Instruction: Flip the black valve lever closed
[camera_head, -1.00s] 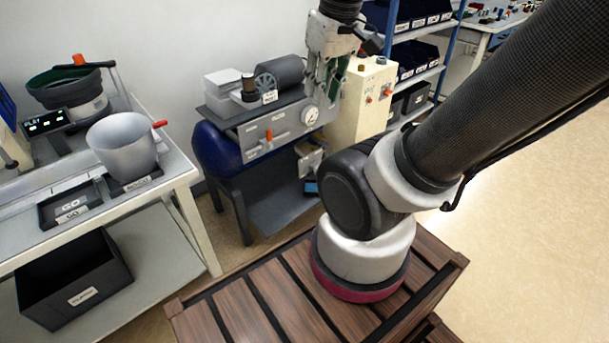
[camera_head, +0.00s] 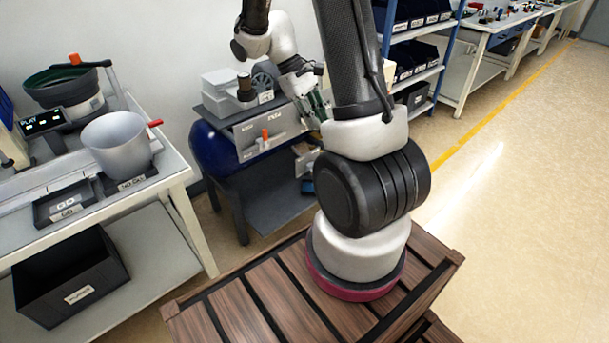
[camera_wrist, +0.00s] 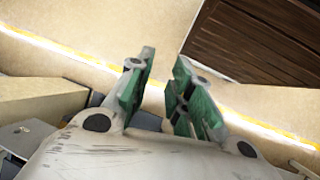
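I cannot clearly make out a black valve lever in either current view. The compressor (camera_head: 212,150), with its blue tank and grey front panel, stands left of my arm in the head view. An orange-red lever (camera_head: 265,134) stands upright on that panel. A small grey box (camera_head: 305,160) sits at its right end, partly hidden by my arm. My gripper (camera_head: 318,104) is beside the right end of the panel, partly covered by my arm. In the wrist view my gripper (camera_wrist: 165,70) has its green-padded fingers apart, with only floor showing between them.
A bench (camera_head: 178,172) with a bowl feeder (camera_head: 65,90) and a grey bin (camera_head: 118,145) is at left. Blue-framed shelves (camera_head: 440,65) stand behind my arm. A wooden slatted platform (camera_head: 240,310) lies under my arm's base. The floor at right is clear.

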